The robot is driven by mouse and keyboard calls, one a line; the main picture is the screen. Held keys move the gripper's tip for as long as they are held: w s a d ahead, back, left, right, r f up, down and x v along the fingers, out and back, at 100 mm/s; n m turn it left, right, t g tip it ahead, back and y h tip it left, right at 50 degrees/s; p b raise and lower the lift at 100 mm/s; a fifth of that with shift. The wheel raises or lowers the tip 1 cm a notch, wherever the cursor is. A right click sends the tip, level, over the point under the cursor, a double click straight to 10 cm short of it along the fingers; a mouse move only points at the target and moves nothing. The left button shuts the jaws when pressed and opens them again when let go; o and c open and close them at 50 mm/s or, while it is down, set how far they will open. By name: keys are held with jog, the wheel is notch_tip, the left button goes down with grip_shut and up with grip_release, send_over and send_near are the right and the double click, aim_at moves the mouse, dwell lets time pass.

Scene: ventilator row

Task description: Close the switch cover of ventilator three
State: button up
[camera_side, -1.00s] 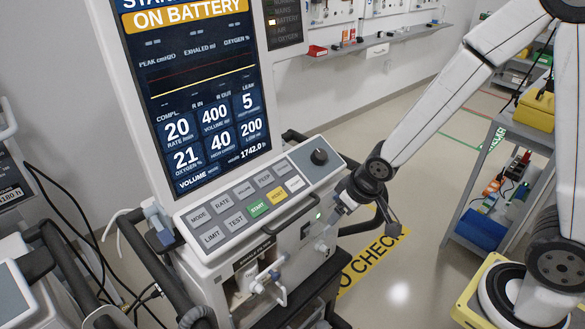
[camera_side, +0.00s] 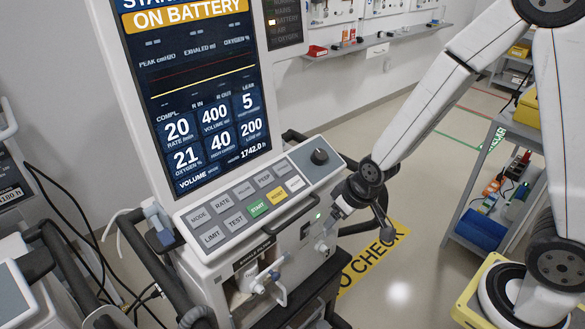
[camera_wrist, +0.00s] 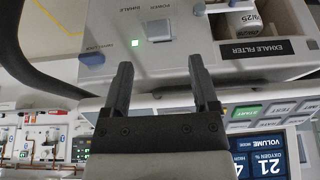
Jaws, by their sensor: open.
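The ventilator with the large "ON BATTERY" display (camera_side: 197,95) stands in the middle of the side view. My gripper (camera_side: 334,213) is at the right of its front, just below the button panel (camera_side: 250,202). In the wrist view, which is upside down, my gripper (camera_wrist: 161,63) is open and empty, its two dark fingers pointing at the white front face. Between and beyond the fingertips is a grey square part (camera_wrist: 156,31) at the POWER label, beside a lit green lamp (camera_wrist: 137,42). I cannot tell how its cover stands. No contact is clear.
Black handles (camera_side: 160,260) stand at the left. A grey cart (camera_side: 480,190) with tools is at the right. Open floor lies between cart and ventilator.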

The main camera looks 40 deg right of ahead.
aim_at(329, 233)
jog(key=shift+w+f, duration=0.1)
jog(key=shift+f, duration=0.25)
jog(key=shift+x, duration=2.65)
grip_shut()
